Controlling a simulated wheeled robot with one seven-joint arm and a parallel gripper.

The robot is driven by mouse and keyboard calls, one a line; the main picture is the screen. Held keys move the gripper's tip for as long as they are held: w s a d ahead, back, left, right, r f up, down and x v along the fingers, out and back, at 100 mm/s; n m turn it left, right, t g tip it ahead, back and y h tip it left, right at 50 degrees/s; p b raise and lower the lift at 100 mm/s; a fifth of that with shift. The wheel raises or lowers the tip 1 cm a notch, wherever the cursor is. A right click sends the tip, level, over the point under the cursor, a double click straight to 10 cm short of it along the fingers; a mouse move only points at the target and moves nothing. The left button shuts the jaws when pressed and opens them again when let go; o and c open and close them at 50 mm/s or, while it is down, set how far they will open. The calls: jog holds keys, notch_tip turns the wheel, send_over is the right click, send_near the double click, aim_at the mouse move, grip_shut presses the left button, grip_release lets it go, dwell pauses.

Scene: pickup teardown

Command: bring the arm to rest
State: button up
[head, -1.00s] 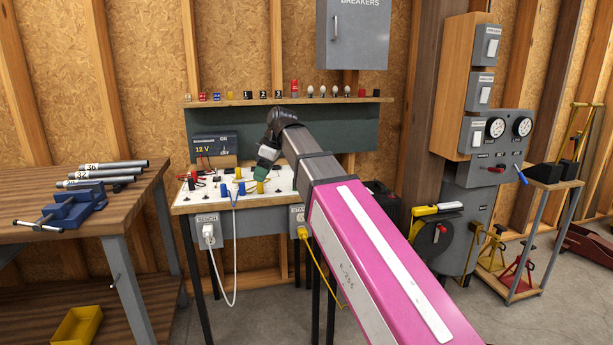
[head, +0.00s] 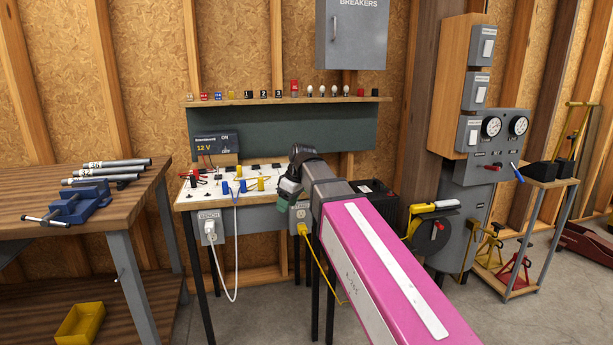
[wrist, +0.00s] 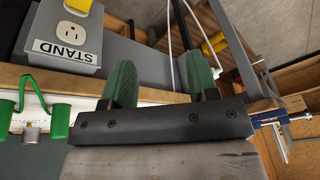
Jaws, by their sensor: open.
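My gripper (wrist: 162,88) has two green fingers held apart, with nothing between them, in the wrist view. In the head view my gripper (head: 289,190) is at the end of my pink arm, in front of the right part of the white-topped electrical bench (head: 212,192). The arm hides part of the bench's right side. The STAND outlet box (wrist: 75,40) shows upside down at the upper left of the wrist view, apart from the fingers.
A wooden workbench (head: 130,205) with a blue vise (head: 85,202) and metal tubes stands at left. A yellow cord (head: 318,258) and a white cord (head: 234,262) hang under the electrical bench. A grey panel with gauges (head: 491,127) stands at right. Open floor lies in front.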

jog(key=s+d+f+m+h, duration=0.1)
jog(key=s+d+f+m, duration=0.3)
jog(key=d+f, duration=0.4)
jog(key=s+d+f+m+h, duration=0.1)
jog(key=s+d+f+m, duration=0.3)
jog(key=d+f, duration=0.5)
jog(key=s+d+f+m+h, duration=0.1)
jog(key=s+d+f+m, duration=0.3)
jog(key=d+f, duration=0.4)
notch_tip(320, 180, down, 6)
jog(key=shift+s+d+r+m+g+h, duration=0.1)
jog(key=shift+s+d+m+g+h, duration=0.2)
jog(key=shift+m, duration=0.1)
jog(key=shift+w+a, duration=0.1)
jog(key=shift+a, duration=0.05)
